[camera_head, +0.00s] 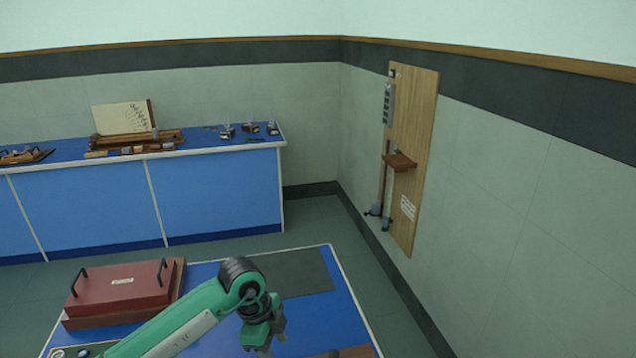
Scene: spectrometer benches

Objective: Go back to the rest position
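My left arm, green with dark joints, reaches in from the lower left over the near blue-topped bench (330,249). Its gripper (272,342) hangs fingers down above the bench, right of the red-brown case. I see nothing held in it, but the fingers are too small and dark to tell whether they are open or shut. My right gripper is not in view.
A red-brown case (118,284) with two black handles lies on the near bench, with a dark mat (302,272) to its right. A wooden board (412,150) stands against the right wall.

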